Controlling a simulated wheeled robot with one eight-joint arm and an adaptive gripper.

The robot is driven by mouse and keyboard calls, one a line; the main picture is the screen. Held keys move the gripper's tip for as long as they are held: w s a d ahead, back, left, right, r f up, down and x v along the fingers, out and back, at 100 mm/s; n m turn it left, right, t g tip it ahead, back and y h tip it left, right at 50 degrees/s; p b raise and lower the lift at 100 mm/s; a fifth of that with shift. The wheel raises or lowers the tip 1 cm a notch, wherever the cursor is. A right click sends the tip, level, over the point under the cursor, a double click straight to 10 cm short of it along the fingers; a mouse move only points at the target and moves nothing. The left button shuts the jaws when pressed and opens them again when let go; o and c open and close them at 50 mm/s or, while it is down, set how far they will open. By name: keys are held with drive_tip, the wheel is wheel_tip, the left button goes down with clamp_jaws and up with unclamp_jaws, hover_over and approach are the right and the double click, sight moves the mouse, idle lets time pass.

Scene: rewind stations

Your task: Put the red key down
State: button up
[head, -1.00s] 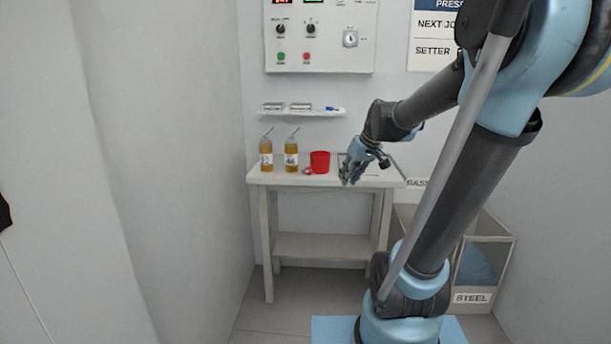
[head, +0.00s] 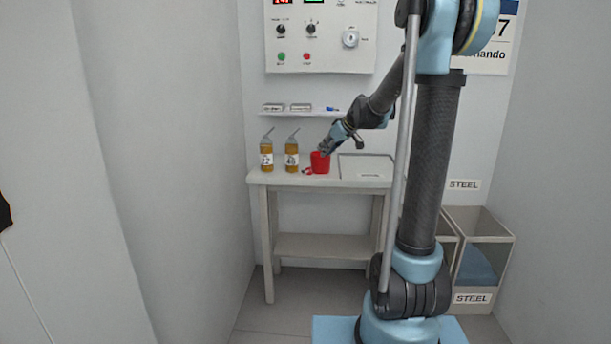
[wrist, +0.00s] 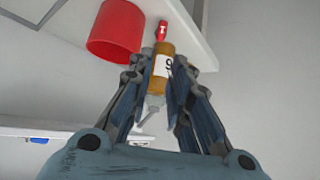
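A small red piece with a white mark, which looks like the red key (head: 307,170), lies on the bench beside the red cup (head: 320,163). In the wrist view, the red key (wrist: 162,30) shows at the top, beyond the fingers, and the red cup (wrist: 116,30) is to its left. My gripper (head: 324,150) is over the cup in the head view. In the wrist view, my gripper (wrist: 163,75) has its fingers apart with nothing visibly held. An amber bottle (wrist: 163,65) shows beyond the gap between them.
Two amber bottles (head: 266,156) stand on the bench left of the cup. A pale tray (head: 365,168) lies at the bench's right. A narrow shelf (head: 300,113) and a control panel (head: 320,40) are on the wall. Bins labelled STEEL (head: 482,255) stand at right.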

approach(307, 171)
drive_tip(key=shift+w+a+f, duration=0.2)
drive_tip(key=shift+w+a, duration=0.1)
drive_tip(key=shift+w, duration=0.25)
drive_tip(key=shift+w+a+f, duration=0.15)
drive_tip(key=shift+w+a, duration=0.15)
drive_tip(key=shift+w, duration=0.3)
drive_tip(key=shift+d+f+x, duration=0.1)
drive_tip(key=shift+x, duration=1.4)
drive_tip(key=shift+d+f+x, duration=0.1)
drive_tip(key=shift+x, duration=1.4)
drive_tip(key=shift+s+d, duration=0.1)
clamp_jaws()
